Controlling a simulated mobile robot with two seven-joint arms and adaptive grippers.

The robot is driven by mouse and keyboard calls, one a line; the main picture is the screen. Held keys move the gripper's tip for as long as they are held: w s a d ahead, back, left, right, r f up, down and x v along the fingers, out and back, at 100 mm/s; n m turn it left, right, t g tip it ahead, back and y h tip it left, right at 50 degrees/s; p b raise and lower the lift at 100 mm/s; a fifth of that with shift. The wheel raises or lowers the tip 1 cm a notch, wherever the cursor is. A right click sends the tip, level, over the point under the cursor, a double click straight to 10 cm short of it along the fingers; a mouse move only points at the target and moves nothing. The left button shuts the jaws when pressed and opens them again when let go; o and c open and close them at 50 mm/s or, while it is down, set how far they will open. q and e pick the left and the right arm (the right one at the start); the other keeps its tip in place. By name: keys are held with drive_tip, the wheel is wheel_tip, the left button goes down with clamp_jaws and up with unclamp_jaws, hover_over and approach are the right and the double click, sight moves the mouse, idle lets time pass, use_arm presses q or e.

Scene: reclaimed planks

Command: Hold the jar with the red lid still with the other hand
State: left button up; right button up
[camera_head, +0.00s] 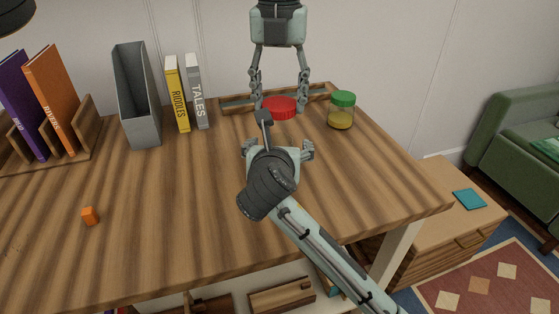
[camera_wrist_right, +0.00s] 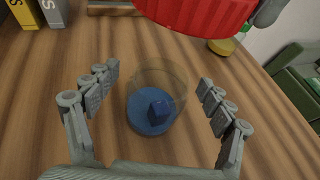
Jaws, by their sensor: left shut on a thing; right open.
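The red lid (camera_head: 279,108) is between the fingers of my left gripper (camera_head: 279,105), which is shut on it. In the right wrist view the red lid (camera_wrist_right: 195,10) is large at the top, apart from and above the jar. The clear jar (camera_wrist_right: 157,92) stands upright on the table with its top uncovered. A blue cube (camera_wrist_right: 158,110) shows inside it, over a blue bottom. My right gripper (camera_wrist_right: 158,82) is open, one finger on each side of the jar, with gaps visible. In the head view my right gripper (camera_head: 279,149) and arm hide the jar.
A green-lidded jar (camera_head: 341,111) stands to the right on the wooden table (camera_head: 180,190). A shallow wooden tray (camera_head: 236,104) lies behind the lid. Books and a grey file holder (camera_head: 138,100) stand at the left. A small orange cube (camera_head: 90,215) lies at front left.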

drive_tip(key=shift+c, duration=0.3)
drive_tip(key=c, duration=1.7)
use_arm(q)
drive_tip(key=shift+f, duration=2.5)
use_arm(e)
drive_tip(key=shift+c, duration=0.2)
use_arm(q)
drive_tip(key=shift+f, duration=0.1)
drive_tip(key=shift+f, duration=0.8)
drive_tip(key=shift+f, duration=0.25)
use_arm(e)
drive_tip(key=shift+r, duration=0.1)
